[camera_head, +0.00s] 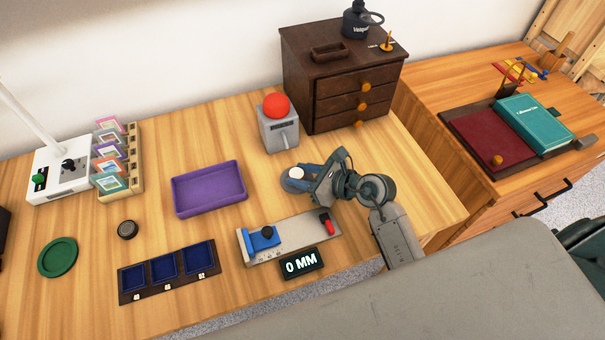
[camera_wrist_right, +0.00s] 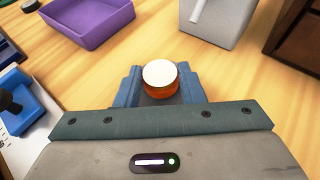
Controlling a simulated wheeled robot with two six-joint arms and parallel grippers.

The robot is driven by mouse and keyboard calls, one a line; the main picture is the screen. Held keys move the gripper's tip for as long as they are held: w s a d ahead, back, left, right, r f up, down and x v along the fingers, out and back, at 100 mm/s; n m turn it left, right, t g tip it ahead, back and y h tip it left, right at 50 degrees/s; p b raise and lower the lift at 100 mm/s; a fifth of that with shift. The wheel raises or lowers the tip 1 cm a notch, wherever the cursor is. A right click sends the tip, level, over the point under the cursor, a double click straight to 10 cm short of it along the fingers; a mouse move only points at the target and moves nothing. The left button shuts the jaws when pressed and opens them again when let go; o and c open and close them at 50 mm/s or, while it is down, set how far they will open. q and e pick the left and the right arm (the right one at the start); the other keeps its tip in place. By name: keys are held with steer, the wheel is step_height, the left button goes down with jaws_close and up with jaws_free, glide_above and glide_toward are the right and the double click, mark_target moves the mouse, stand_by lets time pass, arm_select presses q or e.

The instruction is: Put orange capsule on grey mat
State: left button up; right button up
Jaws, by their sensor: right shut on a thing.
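My right gripper (camera_head: 294,181) is shut on a short round capsule with a white top (camera_head: 296,173), right of the purple tray and in front of the grey box. In the right wrist view, the capsule's orange-brown side (camera_wrist_right: 160,86) shows below its white top, between the blue fingers (camera_wrist_right: 160,98). Its underside is hidden, and I cannot tell whether it touches the table. I cannot clearly make out a grey mat; a green round mat (camera_head: 58,258) lies at the far left. My left gripper is out of view.
A purple tray (camera_head: 208,190) lies left of the gripper. A grey box with a red dome (camera_head: 279,134) and a dark drawer cabinet (camera_head: 345,85) stand behind. A caliper-like gauge (camera_head: 290,238) and a blue three-compartment tray (camera_head: 168,270) lie in front. Bare wood shows between them.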

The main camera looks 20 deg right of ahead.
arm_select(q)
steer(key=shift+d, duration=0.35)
arm_select(e)
steer(key=shift+f, duration=0.1)
steer(key=shift+f, duration=0.15)
steer(key=o, duration=1)
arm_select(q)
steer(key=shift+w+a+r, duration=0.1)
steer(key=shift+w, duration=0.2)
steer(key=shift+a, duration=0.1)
arm_select(e)
steer(key=shift+s+d+r, duration=0.15)
steer(key=shift+r, duration=0.05)
steer(key=b+v, duration=0.1)
steer(key=v, duration=1)
steer(key=shift+s+d+r, duration=0.1)
steer(key=shift+d, duration=0.1)
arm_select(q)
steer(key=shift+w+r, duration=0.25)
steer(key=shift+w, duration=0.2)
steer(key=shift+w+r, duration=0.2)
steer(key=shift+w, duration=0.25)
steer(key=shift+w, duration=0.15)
